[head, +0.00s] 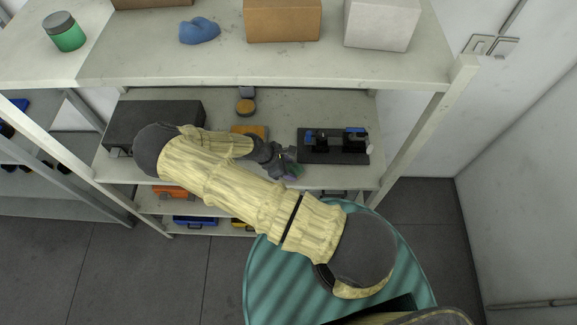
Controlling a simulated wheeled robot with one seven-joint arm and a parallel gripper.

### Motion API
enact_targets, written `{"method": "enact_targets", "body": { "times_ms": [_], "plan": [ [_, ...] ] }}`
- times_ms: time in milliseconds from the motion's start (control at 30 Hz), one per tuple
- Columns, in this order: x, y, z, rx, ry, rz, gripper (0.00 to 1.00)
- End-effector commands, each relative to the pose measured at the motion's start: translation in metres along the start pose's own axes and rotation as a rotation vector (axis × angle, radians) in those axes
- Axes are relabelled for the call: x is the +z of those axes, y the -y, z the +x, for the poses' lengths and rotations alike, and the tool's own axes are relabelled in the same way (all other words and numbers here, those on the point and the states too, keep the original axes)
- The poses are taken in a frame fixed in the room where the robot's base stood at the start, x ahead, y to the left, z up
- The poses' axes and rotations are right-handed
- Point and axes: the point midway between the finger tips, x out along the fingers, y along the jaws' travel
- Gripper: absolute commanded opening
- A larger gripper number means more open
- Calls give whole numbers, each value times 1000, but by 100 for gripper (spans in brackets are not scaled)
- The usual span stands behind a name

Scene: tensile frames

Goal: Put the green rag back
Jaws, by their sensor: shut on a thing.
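My gripper (283,165) is at the end of my arm, low in front of the middle shelf (215,110). It is seen from above and partly hidden by its own wrist. Most of the rag is hidden or too small to make out. The gripper is just left of a black tray (333,156) with blue-topped parts on the middle shelf.
The top shelf (270,65) holds a blue crumpled cloth (199,31), an orange-brown box (282,20), a white box (380,24) and a green jar (63,31). A dark case (153,125) is on the middle shelf's left. Orange and blue cases stand below. Shelf posts flank the opening.

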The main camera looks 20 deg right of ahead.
Motion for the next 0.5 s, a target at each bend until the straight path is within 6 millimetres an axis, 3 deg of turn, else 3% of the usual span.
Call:
{"method": "enact_targets", "body": {
  "times_ms": [133, 167, 267, 500],
  "plan": [
    [-1, 0, 2, 0, 1, 0, 26],
    [-1, 0, 2, 0, 1, 0, 53],
    [-1, 0, 2, 0, 1, 0, 72],
    [-1, 0, 2, 0, 1, 0, 73]
  ]
}}
